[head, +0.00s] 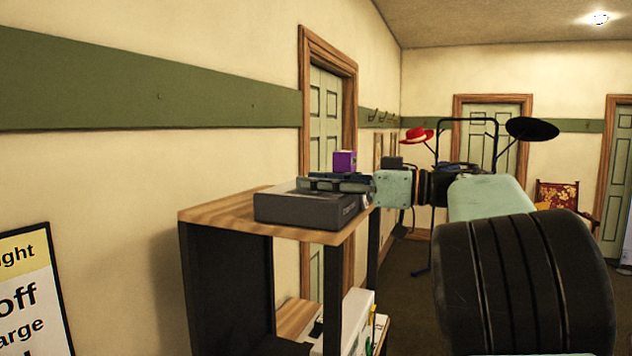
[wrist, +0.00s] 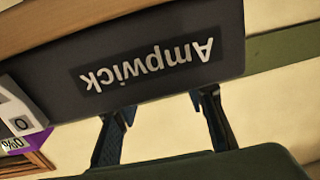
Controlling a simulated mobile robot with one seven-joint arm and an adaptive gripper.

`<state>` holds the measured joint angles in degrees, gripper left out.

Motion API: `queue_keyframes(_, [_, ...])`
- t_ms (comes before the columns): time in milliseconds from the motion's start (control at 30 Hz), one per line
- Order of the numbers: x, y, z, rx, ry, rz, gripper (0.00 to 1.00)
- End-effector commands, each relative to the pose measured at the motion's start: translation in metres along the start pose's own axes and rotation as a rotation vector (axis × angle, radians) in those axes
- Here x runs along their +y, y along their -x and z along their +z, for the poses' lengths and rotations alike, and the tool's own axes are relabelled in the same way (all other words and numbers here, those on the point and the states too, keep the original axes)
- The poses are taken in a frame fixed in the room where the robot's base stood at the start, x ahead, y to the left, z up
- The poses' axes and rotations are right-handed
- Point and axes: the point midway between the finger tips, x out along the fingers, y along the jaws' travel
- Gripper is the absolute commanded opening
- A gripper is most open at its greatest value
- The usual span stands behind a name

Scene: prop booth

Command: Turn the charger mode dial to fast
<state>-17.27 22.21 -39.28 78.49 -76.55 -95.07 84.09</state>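The charger is a dark grey box (head: 305,208) on the top of a wooden shelf unit, left of centre in the head view. In the wrist view the charger (wrist: 95,55) fills the upper part and its "Ampwick" lettering reads upside down. My gripper (head: 335,181) reaches in from the right, just above the charger in the head view. In the wrist view my gripper (wrist: 162,104) has its two fingers apart with nothing visible between them; I cannot tell whether they touch the charger. I cannot make out the mode dial in either view.
A purple box (head: 345,160) stands behind my gripper. The wooden shelf top (head: 225,215) has bare room left of the charger. A white object (head: 355,315) is on the lower shelf. A framed sign (head: 35,290) hangs at lower left. A red hat (head: 416,135) is farther back.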

Motion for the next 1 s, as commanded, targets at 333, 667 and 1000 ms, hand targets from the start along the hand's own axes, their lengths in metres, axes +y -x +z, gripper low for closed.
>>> queue_keyframes(333, [0.002, 0.063, 0.0, 0.001, 0.001, 0.006, 0.38])
queue_keyframes(667, [0.0, 0.111, 0.0, 0.0, 0.001, 0.002, 0.38])
queue_keyframes(1000, [0.0, 0.117, -0.001, 0.001, 0.001, 0.001, 0.38])
